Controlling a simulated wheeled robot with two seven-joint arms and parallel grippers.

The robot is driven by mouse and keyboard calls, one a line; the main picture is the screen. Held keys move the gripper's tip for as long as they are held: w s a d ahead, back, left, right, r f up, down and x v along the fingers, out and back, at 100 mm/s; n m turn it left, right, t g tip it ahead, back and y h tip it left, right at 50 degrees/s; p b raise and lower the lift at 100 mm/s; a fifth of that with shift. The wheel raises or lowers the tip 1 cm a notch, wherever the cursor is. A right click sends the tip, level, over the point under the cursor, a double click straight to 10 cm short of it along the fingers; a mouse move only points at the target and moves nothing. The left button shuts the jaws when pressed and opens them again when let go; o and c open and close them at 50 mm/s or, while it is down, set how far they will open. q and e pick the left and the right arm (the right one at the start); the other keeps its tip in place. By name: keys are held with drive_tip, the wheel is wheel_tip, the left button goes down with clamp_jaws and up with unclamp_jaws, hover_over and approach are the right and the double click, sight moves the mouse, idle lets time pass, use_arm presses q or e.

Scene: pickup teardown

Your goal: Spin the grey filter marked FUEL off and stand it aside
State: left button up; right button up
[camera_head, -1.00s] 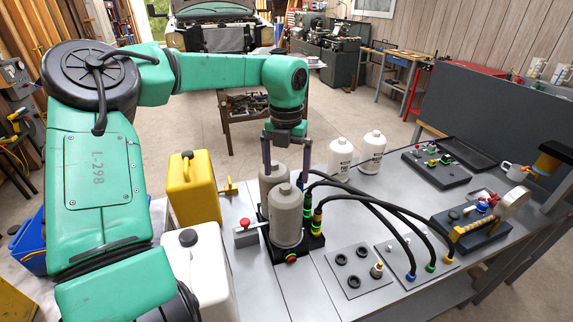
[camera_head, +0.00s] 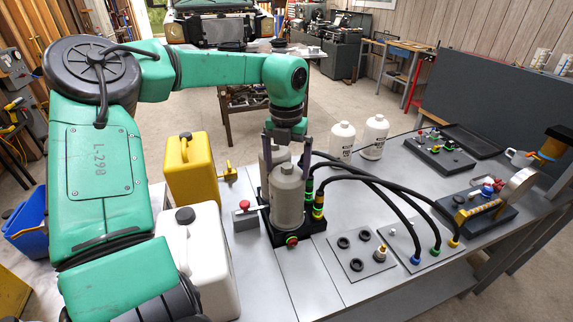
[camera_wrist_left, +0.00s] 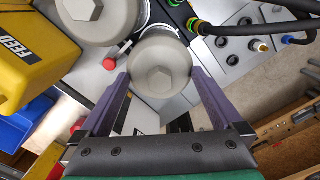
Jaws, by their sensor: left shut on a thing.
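Two grey filters stand upright, one behind the other, on a black base (camera_head: 309,225). My left gripper (camera_head: 287,160) comes down from above. Its fingers are shut on the front grey filter (camera_head: 286,198), one on each side. The left wrist view shows this filter (camera_wrist_left: 160,72) between the fingers (camera_wrist_left: 158,92), with its hex top facing the camera. The rear grey filter (camera_head: 272,154) is mostly hidden in the head view and shows at the upper left of the wrist view (camera_wrist_left: 97,17). I cannot read FUEL on either. My right gripper is not in view.
A yellow jug (camera_head: 190,172) and a white jug (camera_head: 200,262) stand left of the filters. A red knob (camera_head: 244,204) is close beside the base. Black hoses (camera_head: 385,190) arch to the right. Two white bottles (camera_head: 342,142) (camera_head: 374,137) stand behind. Bare bench lies in front.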

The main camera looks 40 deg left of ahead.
use_arm(q)
drive_tip(key=shift+s+f, duration=0.3)
drive_tip(key=shift+f, duration=0.25)
clamp_jaws()
drive_tip(key=shift+w+r+p, duration=0.25)
drive_tip(key=shift+r+p, duration=0.3)
drive_tip(key=shift+r, duration=0.15)
drive_tip(key=shift+r+p, duration=0.45)
drive_tip(key=shift+r, duration=0.3)
drive_tip(key=shift+w+a+r+p, duration=0.15)
drive_tip(key=shift+r+p, duration=0.3)
drive_tip(key=shift+r, duration=0.15)
drive_tip(key=shift+r+p, duration=1.1)
drive_tip(key=shift+r, duration=0.55)
